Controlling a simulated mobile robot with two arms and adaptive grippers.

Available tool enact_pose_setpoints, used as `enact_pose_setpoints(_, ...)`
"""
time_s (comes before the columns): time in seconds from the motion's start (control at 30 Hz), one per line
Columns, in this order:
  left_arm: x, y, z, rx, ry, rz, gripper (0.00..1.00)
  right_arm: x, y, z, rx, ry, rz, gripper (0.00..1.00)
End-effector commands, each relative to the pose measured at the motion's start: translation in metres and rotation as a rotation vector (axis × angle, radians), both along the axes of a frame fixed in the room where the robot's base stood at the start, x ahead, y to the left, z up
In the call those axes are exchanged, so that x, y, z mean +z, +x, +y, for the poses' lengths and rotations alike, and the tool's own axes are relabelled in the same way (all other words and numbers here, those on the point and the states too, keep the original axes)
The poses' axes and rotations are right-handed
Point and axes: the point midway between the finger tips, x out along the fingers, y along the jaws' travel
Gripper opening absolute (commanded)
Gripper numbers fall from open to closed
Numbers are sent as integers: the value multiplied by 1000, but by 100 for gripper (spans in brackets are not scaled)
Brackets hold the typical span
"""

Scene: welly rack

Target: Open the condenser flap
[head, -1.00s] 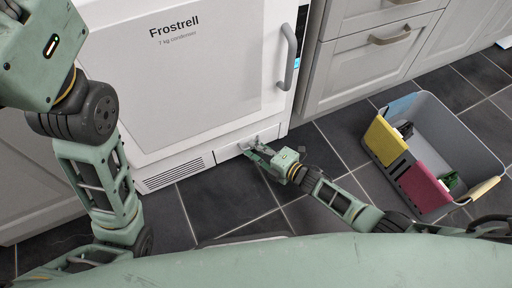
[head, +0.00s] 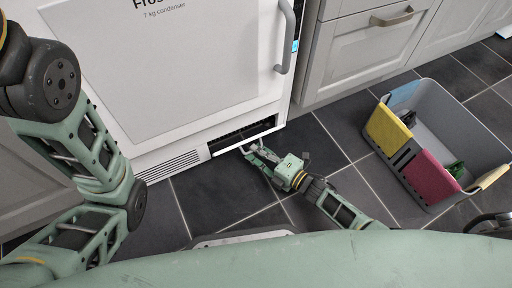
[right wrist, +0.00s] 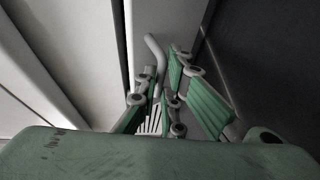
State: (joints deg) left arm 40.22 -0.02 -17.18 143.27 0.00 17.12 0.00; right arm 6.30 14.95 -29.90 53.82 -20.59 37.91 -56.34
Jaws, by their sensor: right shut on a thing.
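The white condenser dryer (head: 165,75) stands at the upper left in the head view. Low on its front, right of the vent slats, a dark opening (head: 240,134) shows where the flap was closed. The flap (head: 228,150) is tipped down and outward and shows only as a thin pale edge. My right gripper (head: 250,149) is shut on the flap's grey handle, just in front of the opening. The handle (right wrist: 154,48) shows as a bent bar between the green fingers in the right wrist view. My left gripper is out of view; only its arm shows.
A grey tub (head: 468,135) with yellow and pink panels stands on the dark tiles at the right. Grey cabinets (head: 365,50) stand right of the dryer. The tiled floor between the dryer and tub is clear apart from my right arm.

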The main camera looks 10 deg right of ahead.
Motion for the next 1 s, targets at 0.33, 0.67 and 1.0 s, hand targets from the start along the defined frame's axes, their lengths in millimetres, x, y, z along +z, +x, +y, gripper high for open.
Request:
enact_pose_setpoints(0.33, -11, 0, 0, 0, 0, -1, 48, -14, -2, -4, -11, 0, 8, 0)
enact_pose_setpoints(0.67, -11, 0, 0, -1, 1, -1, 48, -13, -1, -4, -13, 3, 6, 0)
enact_pose_setpoints(1.0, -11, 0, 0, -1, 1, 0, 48, -12, -2, -3, -9, 2, 2, 23)
